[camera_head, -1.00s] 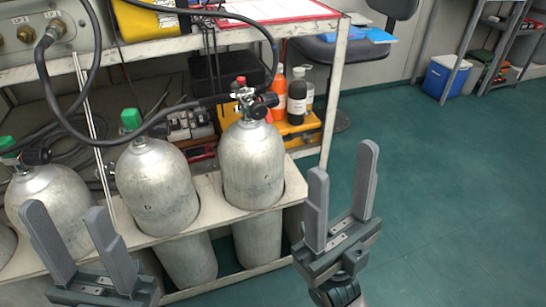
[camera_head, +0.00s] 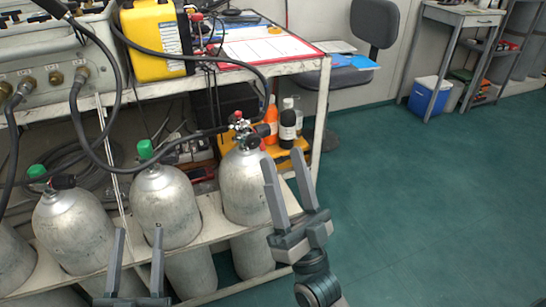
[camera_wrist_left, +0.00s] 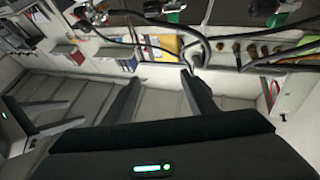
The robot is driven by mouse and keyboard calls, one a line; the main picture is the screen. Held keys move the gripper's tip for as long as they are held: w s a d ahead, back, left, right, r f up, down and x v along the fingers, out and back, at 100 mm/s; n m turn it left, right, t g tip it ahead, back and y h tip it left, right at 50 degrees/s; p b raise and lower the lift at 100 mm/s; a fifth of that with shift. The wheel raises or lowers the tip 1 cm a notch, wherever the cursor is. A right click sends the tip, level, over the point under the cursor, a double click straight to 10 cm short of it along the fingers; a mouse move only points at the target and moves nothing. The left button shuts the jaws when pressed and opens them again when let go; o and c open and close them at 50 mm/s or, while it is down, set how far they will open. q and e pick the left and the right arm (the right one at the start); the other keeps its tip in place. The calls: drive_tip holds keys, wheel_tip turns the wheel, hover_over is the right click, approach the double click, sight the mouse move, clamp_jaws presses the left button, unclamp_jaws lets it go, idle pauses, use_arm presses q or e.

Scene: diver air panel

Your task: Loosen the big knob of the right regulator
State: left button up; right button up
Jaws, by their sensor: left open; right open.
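The regulator (camera_head: 239,128) sits on the valve of the rightmost grey cylinder (camera_head: 243,188) in the head view. It has a red top and a black knob (camera_head: 264,130) on its right side. My right gripper (camera_head: 284,160) is open and empty, to the lower right of the knob in the picture and apart from it. My left gripper (camera_head: 138,232) is open and empty, in front of the middle cylinder (camera_head: 166,205). The left wrist view shows its two spread fingers (camera_wrist_left: 163,85) with nothing between them.
A black hose loops from the panel (camera_head: 55,85) toward the regulator. A white rack (camera_head: 215,228) holds the cylinders below a bench with a yellow box (camera_head: 155,40). Bottles (camera_head: 287,125) stand behind the regulator. The green floor (camera_head: 420,200) at right is open.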

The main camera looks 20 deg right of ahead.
use_arm(q)
drive_tip(key=s+a+f+g+y+p, duration=0.15)
drive_tip(key=f+g+p, duration=0.35)
drive_tip(key=f, duration=0.6)
drive_tip(key=s+a+f+g+y+p, duration=0.15)
drive_tip(key=f+g+p, duration=0.4)
drive_tip(key=f, duration=0.55)
drive_tip(key=s+a+f+g+y+p, duration=0.1)
drive_tip(key=s+a+f+g+p, duration=0.2)
drive_tip(key=s+f, duration=0.3)
drive_tip(key=s+a+f+n+g+y+p, duration=0.1)
drive_tip(key=s+f+g, duration=0.5)
drive_tip(key=s, duration=0.7)
drive_tip(key=a+y+p, duration=0.1)
drive_tip(key=a+p, duration=0.1)
drive_tip(key=a, duration=0.1)
drive_tip(key=shift+s+f, duration=0.3)
drive_tip(key=shift+s, duration=0.1)
use_arm(e)
drive_tip(key=w+d+f+m+g, duration=0.3)
drive_tip(key=w+f+m+g, duration=0.2)
drive_tip(key=w+f+g, duration=0.5)
drive_tip(key=w+f, duration=0.1)
drive_tip(key=w, duration=0.3)
drive_tip(key=shift+m+g, duration=0.3)
use_arm(q)
drive_tip(key=shift+r, duration=0.1)
use_arm(e)
drive_tip(key=shift+w, duration=0.1)
